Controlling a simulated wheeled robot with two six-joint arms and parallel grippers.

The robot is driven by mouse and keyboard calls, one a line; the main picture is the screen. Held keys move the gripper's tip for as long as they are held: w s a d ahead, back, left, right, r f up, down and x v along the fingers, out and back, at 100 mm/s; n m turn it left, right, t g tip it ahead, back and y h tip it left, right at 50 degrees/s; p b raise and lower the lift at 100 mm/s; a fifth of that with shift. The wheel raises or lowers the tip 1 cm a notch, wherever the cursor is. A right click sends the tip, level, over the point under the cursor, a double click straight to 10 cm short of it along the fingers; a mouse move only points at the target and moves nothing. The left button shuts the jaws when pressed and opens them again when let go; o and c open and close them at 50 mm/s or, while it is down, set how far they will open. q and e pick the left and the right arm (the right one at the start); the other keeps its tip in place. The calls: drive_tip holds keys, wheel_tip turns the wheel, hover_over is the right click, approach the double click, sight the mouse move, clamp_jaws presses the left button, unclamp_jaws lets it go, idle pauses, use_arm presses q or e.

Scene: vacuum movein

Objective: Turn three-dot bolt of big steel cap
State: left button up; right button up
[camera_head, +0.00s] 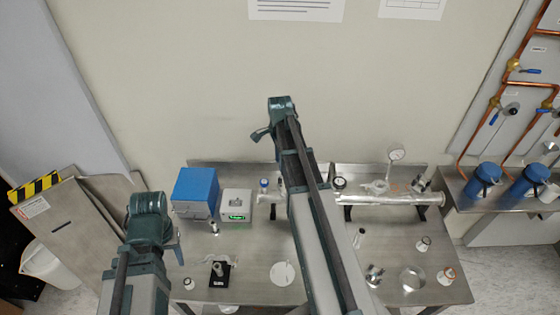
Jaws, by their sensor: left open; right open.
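A horizontal steel tube (395,198) lies on dark supports at the back right of the steel table (262,245). A small steel piece with projections (375,275) stands at the front right of the table. I cannot tell which part is the big steel cap, and no dot marks on bolts are readable. My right gripper (260,132) is raised in front of the wall above the table's back edge, open, its fingers small in view. My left gripper (176,248) is at the table's left side, open, mostly hidden behind its wrist. My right arm hides the table's middle and the tube's left side.
A blue box (195,190) and a grey device with a green display (236,204) stand at the back left. A pressure gauge (396,154) rises above the tube. A black stand (219,272), white disc (283,273) and glass dish (412,278) occupy the front. Blue canisters (484,180) stand right.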

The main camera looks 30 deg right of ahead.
use_arm(q)
wheel_tip(320, 180, up, 6)
drive_tip(key=p, duration=0.5)
drive_tip(key=shift+r, duration=0.2)
use_arm(e)
wheel_tip(320, 180, up, 6)
drive_tip(key=shift+r, duration=0.15)
use_arm(q)
drive_tip(key=shift+f, duration=0.1)
